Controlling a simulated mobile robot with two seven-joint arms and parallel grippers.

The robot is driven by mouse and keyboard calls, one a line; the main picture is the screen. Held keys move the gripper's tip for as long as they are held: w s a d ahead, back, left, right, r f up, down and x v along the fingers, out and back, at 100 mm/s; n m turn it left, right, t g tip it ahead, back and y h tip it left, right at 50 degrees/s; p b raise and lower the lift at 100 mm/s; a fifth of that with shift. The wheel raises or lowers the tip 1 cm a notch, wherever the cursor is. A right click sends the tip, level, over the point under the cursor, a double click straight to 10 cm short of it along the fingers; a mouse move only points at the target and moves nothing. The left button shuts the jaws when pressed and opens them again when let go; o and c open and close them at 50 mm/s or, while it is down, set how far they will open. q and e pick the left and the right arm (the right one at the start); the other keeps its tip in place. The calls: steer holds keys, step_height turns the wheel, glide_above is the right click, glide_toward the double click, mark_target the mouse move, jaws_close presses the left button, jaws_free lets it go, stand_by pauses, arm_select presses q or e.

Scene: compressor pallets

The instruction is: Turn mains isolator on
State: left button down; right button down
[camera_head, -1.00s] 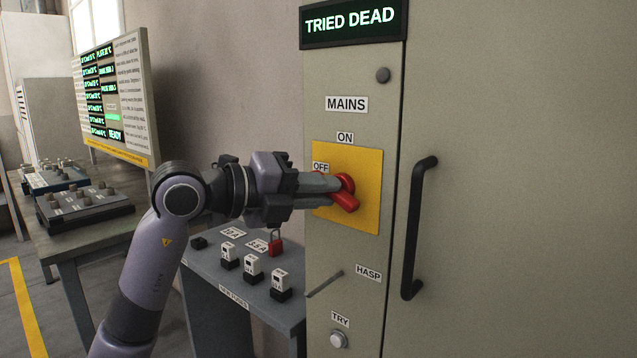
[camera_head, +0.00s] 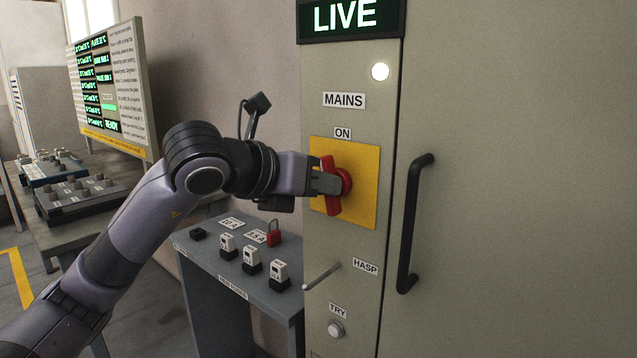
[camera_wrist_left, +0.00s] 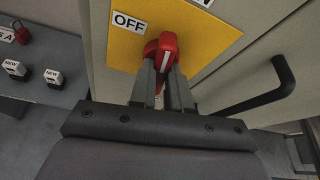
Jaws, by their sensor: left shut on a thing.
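The mains isolator is a red rotary handle (camera_head: 333,200) on a yellow plate (camera_head: 362,212) on the grey cabinet front. The handle stands upright, toward the ON label (camera_head: 343,132). My left gripper (camera_head: 328,184) is shut on the handle from the left. In the left wrist view its fingers (camera_wrist_left: 163,85) close around the red handle (camera_wrist_left: 160,47), beside the OFF label (camera_wrist_left: 129,22). The sign (camera_head: 346,15) above reads LIVE, and the round lamp (camera_head: 380,71) is lit white. My right gripper is not in view.
A black door handle (camera_head: 413,225) stands out right of the panel. A hasp lever (camera_head: 321,277) and a TRY button (camera_head: 336,330) sit below. A small table (camera_head: 210,258) at left holds a red padlock (camera_head: 274,233) and several fuse blocks.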

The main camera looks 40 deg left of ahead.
arm_select(q)
steer(key=shift+d+m+y, duration=0.1)
steer(key=shift+m+y, duration=0.5)
steer(key=shift+m, duration=0.2)
steer(key=c, duration=1.1)
jaws_free()
steer(key=shift+s, duration=0.1)
steer(key=b+v, duration=0.1)
steer(key=v, duration=0.6)
steer(key=shift+d, duration=0.1)
